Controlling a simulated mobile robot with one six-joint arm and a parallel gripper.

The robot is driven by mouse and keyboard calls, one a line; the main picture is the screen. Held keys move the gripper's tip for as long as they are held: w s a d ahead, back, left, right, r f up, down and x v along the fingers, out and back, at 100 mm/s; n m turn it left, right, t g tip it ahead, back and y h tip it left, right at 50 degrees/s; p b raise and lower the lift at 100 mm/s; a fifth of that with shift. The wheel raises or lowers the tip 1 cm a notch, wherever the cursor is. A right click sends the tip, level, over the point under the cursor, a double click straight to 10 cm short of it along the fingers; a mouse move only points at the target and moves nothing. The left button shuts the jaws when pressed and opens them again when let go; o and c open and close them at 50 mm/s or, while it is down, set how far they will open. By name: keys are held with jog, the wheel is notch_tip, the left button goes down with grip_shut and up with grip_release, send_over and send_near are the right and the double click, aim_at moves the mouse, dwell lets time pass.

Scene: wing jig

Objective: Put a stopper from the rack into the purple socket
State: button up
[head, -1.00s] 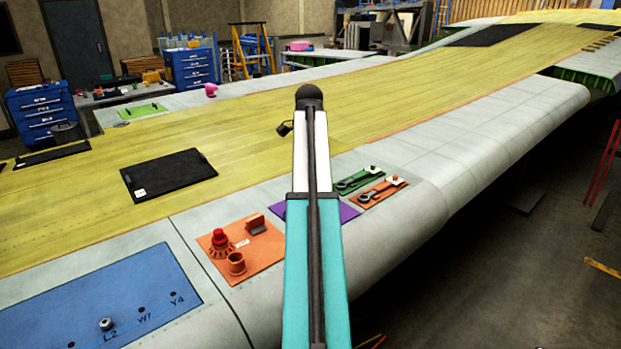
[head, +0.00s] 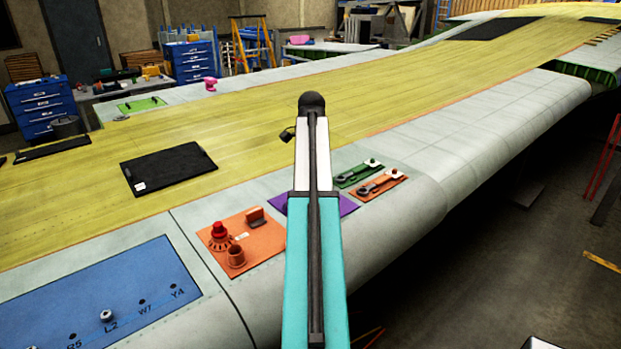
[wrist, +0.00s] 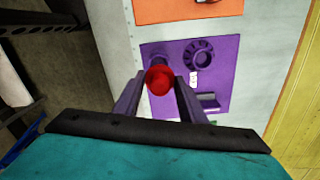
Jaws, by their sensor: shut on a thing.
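My gripper (wrist: 160,82) is shut on a red stopper (wrist: 160,79) in the wrist view; its round red top faces the camera. The purple panel (wrist: 165,105) lies below it on the grey wing skin. A purple tube-like socket (wrist: 157,60) shows just behind the stopper, partly hidden by it. I cannot tell whether the stopper is in the socket or above it. A toothed purple ring (wrist: 200,53) stands beside it. In the head view my arm covers most of the purple panel (head: 347,205) and hides the gripper.
An orange panel (head: 262,240) holds a red-topped piece (head: 219,232), a cup (head: 236,256) and a block. Green (head: 358,173) and orange tool plates lie beyond the purple panel. A blue board (head: 85,310) with lettered holes is at lower left. A black mat (head: 170,168) lies further back.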

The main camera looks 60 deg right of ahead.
jog(key=shift+f+b, duration=0.3)
jog(key=shift+f, duration=1.3)
jog(key=shift+f+b, duration=0.3)
jog(key=shift+f, duration=1.6)
dwell(1.2)
jog(key=o, duration=1.1)
jog(key=shift+r, duration=0.2)
notch_tip(320, 180, up, 10)
jog(key=b, duration=0.3)
jog(key=shift+s+b, duration=0.1)
jog(key=shift+b, duration=0.3)
jog(key=shift+r+p, duration=0.75)
jog(key=shift+r, duration=1)
